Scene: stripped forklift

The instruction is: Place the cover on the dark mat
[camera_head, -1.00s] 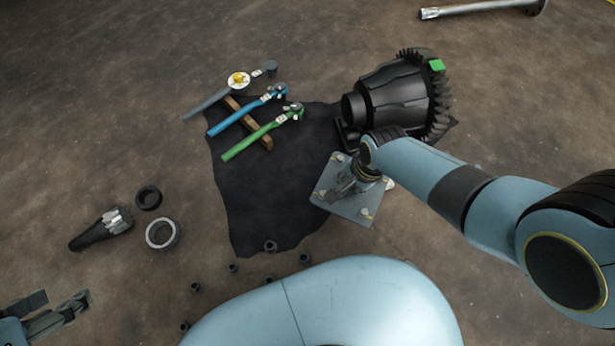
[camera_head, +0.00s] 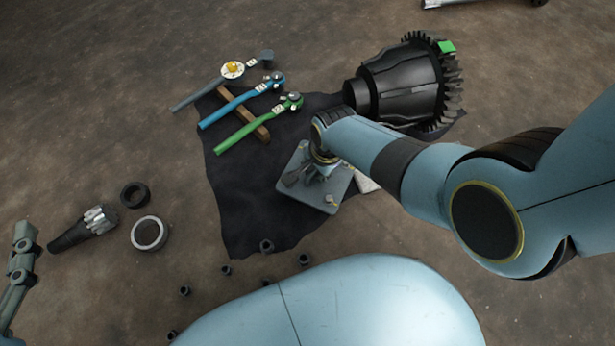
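The cover, a grey square plate with bolts near its corners (camera_head: 333,192), is at the right part of the dark mat (camera_head: 240,195) in the head view. My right gripper (camera_head: 314,174) reaches down onto its middle and appears shut on a raised part there; the wrist hides part of the grip. The cover overlaps the mat, but I cannot tell whether it touches it or hangs just above. My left gripper (camera_head: 22,255) is at the left edge, far from the cover, partly out of frame; its opening is unclear.
A black gear housing (camera_head: 400,85) stands at the mat's upper right. Wrenches, one blue (camera_head: 240,106) and one green (camera_head: 255,125), lie across a wooden strip. A pale flat piece (camera_head: 363,181) shows beside the cover. Rings (camera_head: 149,233), a shaft (camera_head: 85,230) and several small nuts lie on the floor.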

